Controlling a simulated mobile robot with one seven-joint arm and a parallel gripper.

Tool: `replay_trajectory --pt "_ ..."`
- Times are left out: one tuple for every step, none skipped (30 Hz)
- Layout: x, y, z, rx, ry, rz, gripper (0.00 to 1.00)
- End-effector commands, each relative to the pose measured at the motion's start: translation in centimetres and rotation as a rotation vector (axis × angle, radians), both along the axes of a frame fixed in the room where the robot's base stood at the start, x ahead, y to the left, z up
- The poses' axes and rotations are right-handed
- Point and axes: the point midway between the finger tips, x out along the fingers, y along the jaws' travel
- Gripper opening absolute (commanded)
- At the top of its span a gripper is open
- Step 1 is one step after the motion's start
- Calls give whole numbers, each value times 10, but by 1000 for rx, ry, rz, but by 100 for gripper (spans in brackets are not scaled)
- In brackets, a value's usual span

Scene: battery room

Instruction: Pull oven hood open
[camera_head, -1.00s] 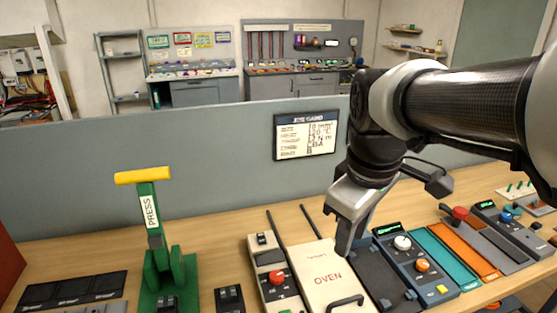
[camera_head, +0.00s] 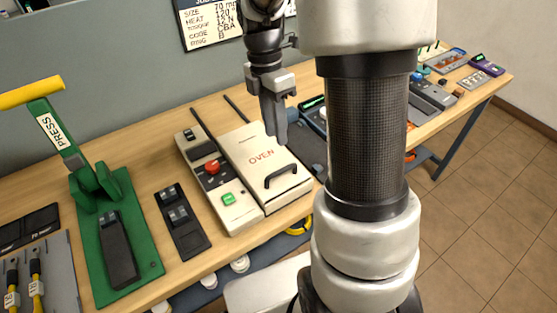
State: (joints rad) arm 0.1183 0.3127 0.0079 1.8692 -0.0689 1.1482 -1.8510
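The oven hood (camera_head: 250,150) is a flat cream cover with "OVEN" in red and a black bar handle (camera_head: 281,176) near its front edge. It looks closed, lying flat beside a control strip (camera_head: 213,175) with a red knob and a green button. My gripper (camera_head: 277,138) points down over the hood's far right part, behind the handle and apart from it. Its fingers show edge-on and look close together; whether there is a gap between them cannot be made out. Nothing is visible held in it.
A green press (camera_head: 108,215) with a yellow lever stands on the workbench (camera_head: 150,180) at left. A black switch block (camera_head: 181,218) lies between press and oven. More devices (camera_head: 435,92) stand at right, partly hidden by my arm. Tiled floor (camera_head: 490,190) is clear at right.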

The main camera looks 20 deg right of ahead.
Motion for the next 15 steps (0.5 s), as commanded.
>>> replay_trajectory --pt "-4 0 -13 0 5 1 29" --pt "-5 0 -19 0 5 1 29" --pt "-7 -1 -28 0 4 1 29" --pt "-8 -1 -35 0 5 1 29" --pt "-9 -1 -41 0 5 1 29" --pt "-11 -1 -49 0 4 0 29" --pt "-12 -2 -55 0 4 0 29" --pt "-13 -2 -61 0 4 0 29" --pt "-15 -2 -68 0 5 0 29" --pt "-15 -3 -73 0 3 0 29" --pt "-16 -3 -77 0 3 0 29" --pt "-17 -3 -83 1 2 0 29" --pt "-18 -3 -87 0 3 0 29" --pt "-18 -3 -90 0 3 0 29" --pt "-19 -3 -93 0 1 0 29"
